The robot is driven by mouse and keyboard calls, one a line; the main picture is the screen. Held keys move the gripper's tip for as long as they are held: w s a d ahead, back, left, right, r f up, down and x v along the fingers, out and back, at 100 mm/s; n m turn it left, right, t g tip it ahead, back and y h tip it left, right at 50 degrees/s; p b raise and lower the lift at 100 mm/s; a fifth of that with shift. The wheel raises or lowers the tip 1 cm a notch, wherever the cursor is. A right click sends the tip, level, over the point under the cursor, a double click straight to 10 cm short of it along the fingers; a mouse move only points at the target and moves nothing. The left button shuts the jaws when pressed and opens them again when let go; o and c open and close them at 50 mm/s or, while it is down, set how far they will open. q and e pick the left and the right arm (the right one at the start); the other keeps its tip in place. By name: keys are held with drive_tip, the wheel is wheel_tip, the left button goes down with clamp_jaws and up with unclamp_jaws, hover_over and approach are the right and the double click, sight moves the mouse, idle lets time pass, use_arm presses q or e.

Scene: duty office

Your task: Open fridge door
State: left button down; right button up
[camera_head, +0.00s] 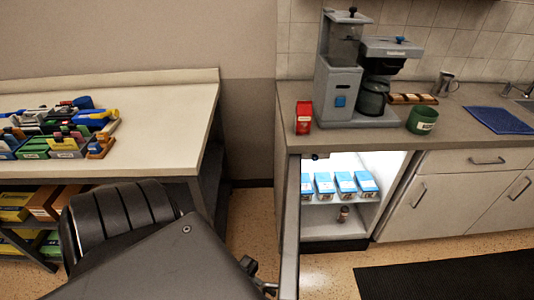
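The small under-counter fridge (387,185) stands open, with its lit white inside in view. Its door (290,225) is swung out toward me and shows nearly edge-on at the left of the opening. My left arm comes in from the lower left. Its gripper (262,280) is at the left side of the door, low in the picture, close to or touching it. The arm hides most of the gripper, so its finger opening cannot be seen. My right gripper is not in view.
Several blue-and-white cartons (345,184) stand on the fridge shelf, with a small brown bottle (343,214) below. A coffee machine (340,85), red packet (303,117) and green cup (422,120) stand on the counter (460,126). A cluttered table (170,110) is left. Floor lies between.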

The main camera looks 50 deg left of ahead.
use_arm(q)
drive_tip(key=shift+s+f, duration=0.1)
drive_tip(key=c, duration=1.8)
unclamp_jaws()
drive_tip(key=shift+a, duration=0.1)
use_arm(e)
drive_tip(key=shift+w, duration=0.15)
